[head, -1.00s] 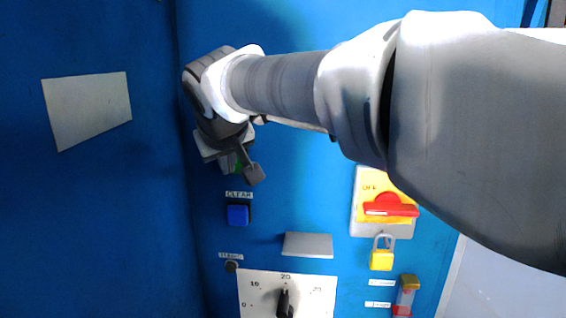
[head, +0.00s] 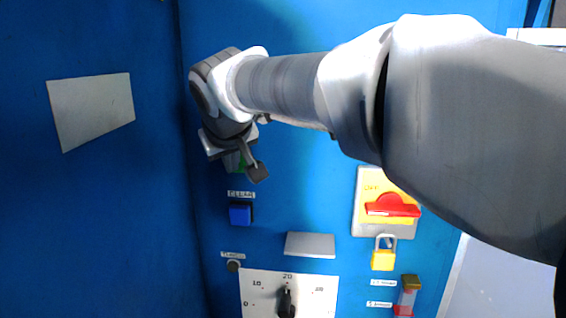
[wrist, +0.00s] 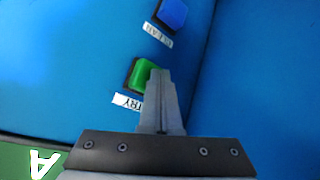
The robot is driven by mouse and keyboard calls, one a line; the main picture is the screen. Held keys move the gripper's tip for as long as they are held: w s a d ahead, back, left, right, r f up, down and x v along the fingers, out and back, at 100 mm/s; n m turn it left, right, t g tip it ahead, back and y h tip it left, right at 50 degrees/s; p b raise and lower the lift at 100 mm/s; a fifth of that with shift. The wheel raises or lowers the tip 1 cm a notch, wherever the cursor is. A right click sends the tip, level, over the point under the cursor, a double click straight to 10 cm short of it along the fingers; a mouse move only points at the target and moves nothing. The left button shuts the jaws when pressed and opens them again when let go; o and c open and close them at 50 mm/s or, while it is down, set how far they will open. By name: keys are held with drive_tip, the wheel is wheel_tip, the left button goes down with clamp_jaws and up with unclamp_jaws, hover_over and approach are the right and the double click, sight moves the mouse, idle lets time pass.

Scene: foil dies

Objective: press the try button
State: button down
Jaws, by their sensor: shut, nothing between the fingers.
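The green try button (wrist: 143,72) sits in a dark frame on the blue panel, with a white label reading TRY (wrist: 127,102) beside it in the wrist view. My gripper (wrist: 158,76) is shut and empty. Its fingertips overlap the edge of the green button in the wrist view; I cannot tell whether they touch it.
A side wall (head: 90,220) stands close at left.

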drive_tip(key=shift+w, duration=0.15)
idle(0.4)
drive_tip(key=shift+s+a+b, duration=0.1)
drive_tip(key=shift+s+b, duration=0.35)
drive_tip(key=shift+s, duration=0.5)
drive_tip(key=s+b, duration=0.2)
drive_tip(key=s, duration=0.3)
drive_tip(key=shift+a, duration=0.15)
